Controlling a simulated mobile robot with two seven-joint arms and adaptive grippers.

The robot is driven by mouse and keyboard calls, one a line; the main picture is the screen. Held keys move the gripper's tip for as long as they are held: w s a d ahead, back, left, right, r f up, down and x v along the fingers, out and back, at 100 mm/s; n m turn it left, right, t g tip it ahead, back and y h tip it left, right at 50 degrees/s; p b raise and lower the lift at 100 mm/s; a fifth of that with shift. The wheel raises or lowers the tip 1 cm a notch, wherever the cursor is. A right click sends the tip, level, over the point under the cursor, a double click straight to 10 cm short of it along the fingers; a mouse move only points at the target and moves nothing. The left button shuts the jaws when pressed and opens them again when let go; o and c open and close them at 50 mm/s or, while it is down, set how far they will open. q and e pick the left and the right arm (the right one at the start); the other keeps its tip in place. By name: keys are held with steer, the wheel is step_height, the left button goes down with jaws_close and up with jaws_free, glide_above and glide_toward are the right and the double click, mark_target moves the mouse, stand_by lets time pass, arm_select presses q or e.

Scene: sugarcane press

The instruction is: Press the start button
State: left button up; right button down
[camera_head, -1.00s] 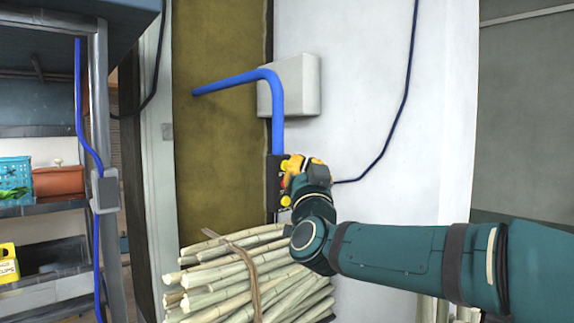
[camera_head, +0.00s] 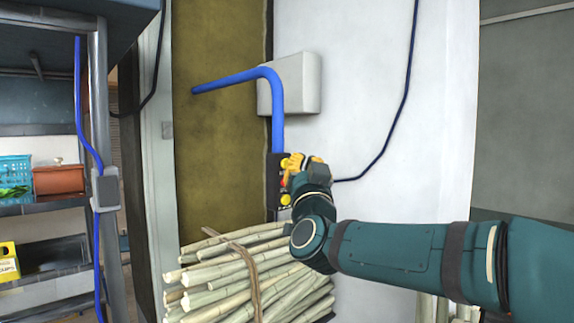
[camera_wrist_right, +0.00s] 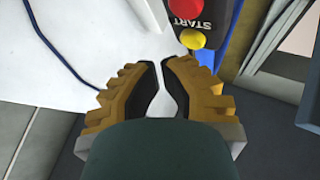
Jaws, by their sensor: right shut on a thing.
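The dark control panel (camera_head: 273,185) hangs below a blue pipe by the white wall. In the right wrist view the panel is upside down, with the word START between a red button (camera_wrist_right: 186,8) and a yellow button (camera_wrist_right: 193,38). My right gripper (camera_head: 292,163) is at the panel's right side in the head view and partly hides its buttons. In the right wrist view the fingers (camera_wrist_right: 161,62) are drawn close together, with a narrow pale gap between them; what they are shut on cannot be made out. The yellow button shows just beyond the right finger. My left gripper is not in view.
A tied bundle of cane (camera_head: 245,270) lies below the panel. A grey-white box (camera_head: 300,85) and the blue pipe (camera_head: 277,120) are above it. Shelves with a blue basket (camera_head: 15,172) and a reddish pot (camera_head: 58,179) stand at the left.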

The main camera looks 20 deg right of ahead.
stand_by(0.4)
steer(key=shift+w+a, duration=0.1)
steer(key=shift+w, duration=0.3)
steer(key=shift+w+a, duration=0.2)
steer(key=shift+w, duration=0.2)
stand_by(0.7)
steer(key=shift+s, duration=0.1)
stand_by(0.3)
steer(key=shift+s+d+b, duration=0.3)
steer(key=shift+s+b, duration=0.35)
steer(key=shift+s, duration=0.05)
steer(key=shift+s, duration=0.1)
steer(key=s, duration=0.1)
steer(key=s+d+b, duration=0.1)
steer(key=s, duration=0.1)
steer(key=s+b, duration=0.1)
steer(key=shift+s+d, duration=0.25)
steer(key=shift+d, duration=0.1)
